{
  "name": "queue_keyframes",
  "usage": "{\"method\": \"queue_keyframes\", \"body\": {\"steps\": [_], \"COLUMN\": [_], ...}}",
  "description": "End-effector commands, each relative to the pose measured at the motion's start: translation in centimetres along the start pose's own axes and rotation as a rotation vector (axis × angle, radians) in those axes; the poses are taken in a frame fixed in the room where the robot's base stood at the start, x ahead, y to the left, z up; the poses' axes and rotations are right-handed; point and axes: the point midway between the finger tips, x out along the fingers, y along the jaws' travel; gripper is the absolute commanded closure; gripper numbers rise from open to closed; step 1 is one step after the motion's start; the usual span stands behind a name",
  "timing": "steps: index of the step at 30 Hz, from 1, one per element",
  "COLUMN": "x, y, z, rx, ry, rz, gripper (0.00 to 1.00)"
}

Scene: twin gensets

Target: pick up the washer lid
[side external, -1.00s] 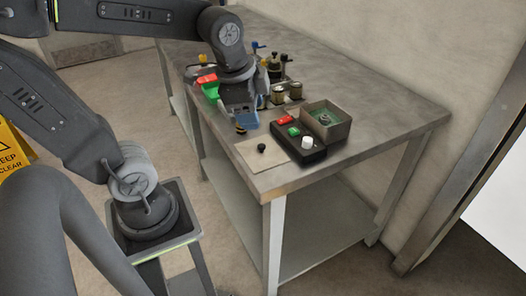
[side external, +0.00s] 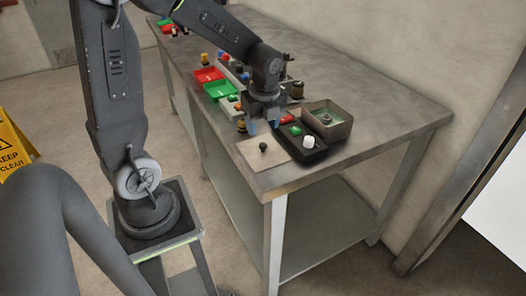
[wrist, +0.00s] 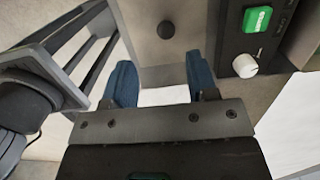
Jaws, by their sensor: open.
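The washer lid (side external: 257,158) appears to be the flat beige square plate with a black knob (side external: 263,147), lying at the front corner of the table. My gripper (side external: 262,126) is open and empty, with its blue fingers pointing down just behind the knob in the side view. In the wrist view, the fingers (wrist: 162,82) are spread apart. The knob (wrist: 166,29) shows ahead of the gap between them, on the plate (wrist: 150,55). No finger appears to touch the knob.
Right of the plate is a black control box (side external: 304,147) with red and green buttons and a white knob. An open box (side external: 343,128) with a green inside stands behind it. Red (side external: 208,75) and green (side external: 218,91) trays and small parts lie farther left. The right tabletop is clear.

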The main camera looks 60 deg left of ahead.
Motion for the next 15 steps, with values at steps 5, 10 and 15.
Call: {"method": "queue_keyframes", "body": {"steps": [5,10,15], "x": [1.9,3.2,5.7], "y": [0.0,-0.2,-0.8], "z": [0.0,0.0,0.0], "rx": [-0.001,0.0,-0.002], "ry": [0.0,0.001,0.001], "rz": [0.001,0.003,0.003], "gripper": [0.47,0.47,0.47]}}
